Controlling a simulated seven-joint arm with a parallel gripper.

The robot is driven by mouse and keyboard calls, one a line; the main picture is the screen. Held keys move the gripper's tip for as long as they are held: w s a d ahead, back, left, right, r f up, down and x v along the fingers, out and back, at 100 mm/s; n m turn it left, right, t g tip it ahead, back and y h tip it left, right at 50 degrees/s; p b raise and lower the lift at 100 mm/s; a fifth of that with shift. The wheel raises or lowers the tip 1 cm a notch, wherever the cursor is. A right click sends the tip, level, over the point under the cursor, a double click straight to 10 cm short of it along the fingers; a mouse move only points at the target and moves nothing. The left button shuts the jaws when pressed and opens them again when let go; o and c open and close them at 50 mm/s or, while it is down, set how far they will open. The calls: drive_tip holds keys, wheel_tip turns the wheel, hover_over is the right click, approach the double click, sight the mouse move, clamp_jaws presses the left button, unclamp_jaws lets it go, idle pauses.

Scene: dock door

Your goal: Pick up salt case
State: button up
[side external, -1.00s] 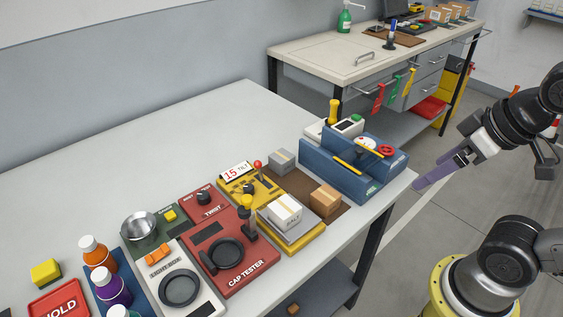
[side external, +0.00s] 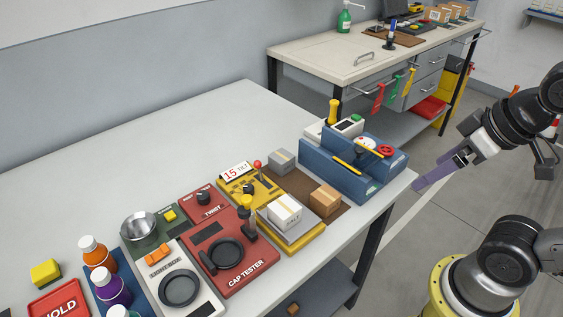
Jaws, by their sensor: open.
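The salt case, a small white box (side external: 285,211) with dark lettering on its front, sits on a grey plate (side external: 299,235) with a yellow base near the front edge of the table. The lettering is small, but looks like "SALT". My gripper (side external: 418,185) is at the right, beyond the table's right end and well apart from the case. Its purple fingers point down and left. It is open, with nothing seen between the fingers.
A blue stand (side external: 345,160) with yellow bars lies between my gripper and the case. A brown carton (side external: 325,199) and a grey box (side external: 281,160) stand close to the case. A red cap tester (side external: 232,262) is at its left. The table's back left is clear.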

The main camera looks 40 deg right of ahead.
drive_tip(key=w+r+n+g, duration=0.1)
drive_tip(key=w+r+n, duration=1)
drive_tip(key=w+n, duration=0.3)
drive_tip(key=n+g, duration=0.5)
hover_over(282, 155)
drive_tip(key=f, duration=2.3)
drive_tip(key=shift+s+d+f, duration=0.1)
drive_tip(key=shift+s+f, duration=0.25)
drive_tip(key=shift+f, duration=0.05)
drive_tip(key=shift+w+f, duration=0.15)
drive_tip(key=shift+f, duration=1.45)
drive_tip(key=shift+w+f, duration=0.15)
drive_tip(key=shift+f, duration=1.4)
drive_tip(key=shift+r, duration=0.1)
drive_tip(key=c, duration=1.5)
